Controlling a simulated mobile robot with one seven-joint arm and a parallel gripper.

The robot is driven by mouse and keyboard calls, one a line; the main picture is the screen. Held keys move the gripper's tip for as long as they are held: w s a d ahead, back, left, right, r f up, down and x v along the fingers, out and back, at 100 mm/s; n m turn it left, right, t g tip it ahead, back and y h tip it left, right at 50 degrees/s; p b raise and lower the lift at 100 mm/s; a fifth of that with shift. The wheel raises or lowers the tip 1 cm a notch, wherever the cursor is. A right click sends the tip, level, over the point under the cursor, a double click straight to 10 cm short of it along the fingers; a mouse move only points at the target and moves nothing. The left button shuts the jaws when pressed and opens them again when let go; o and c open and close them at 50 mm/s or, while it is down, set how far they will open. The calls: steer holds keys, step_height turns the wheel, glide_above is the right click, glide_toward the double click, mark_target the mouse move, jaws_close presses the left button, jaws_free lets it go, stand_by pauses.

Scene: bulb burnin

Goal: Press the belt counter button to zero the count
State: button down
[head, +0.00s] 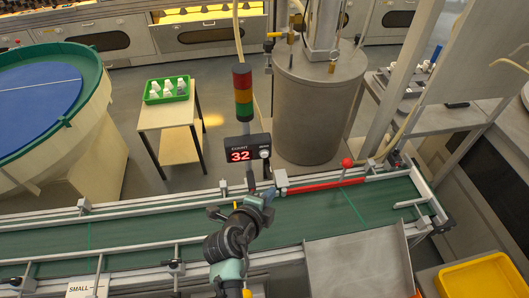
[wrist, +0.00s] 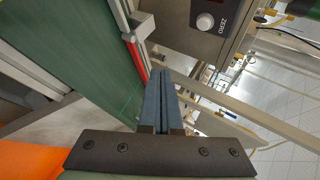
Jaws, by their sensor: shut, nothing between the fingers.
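The belt counter (head: 248,150) is a dark box with a red display reading 32, mounted at the far side of the belt below a signal tower. Its round pale button (head: 264,153) is at the right of the display. In the wrist view the button (wrist: 205,21) shows beside the label ZERO, at the upper right. My gripper (head: 268,192) is over the belt's far rail, just below and in front of the counter. In the wrist view its fingers (wrist: 158,75) are together with nothing between them. The fingertips are apart from the button.
The green belt (head: 150,235) runs across below, with metal rails. A red bar (head: 325,186) and a red-knobbed lever (head: 347,163) are right of my gripper. A metal chute (head: 360,265) and a yellow bin (head: 482,278) are at the lower right. A grey cylinder (head: 318,110) stands behind.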

mark_target(264, 155)
steer(key=w+a+b, duration=0.1)
steer(key=w+b, duration=0.4)
steer(key=w, duration=0.3)
steer(key=shift+w+a, duration=0.3)
steer(key=shift+a, duration=0.05)
steer(key=shift+w+a+f+b, duration=0.1)
steer(key=shift+w+b, duration=0.3)
steer(key=shift+b, duration=0.45)
stand_by(1.4)
steer(key=shift+w+a+b, duration=0.1)
steer(key=shift+w+b, duration=0.3)
steer(key=shift+b, duration=0.15)
stand_by(1.1)
steer(key=shift+s, duration=0.15)
steer(key=shift+s+p, duration=0.3)
steer(key=shift+s, duration=0.35)
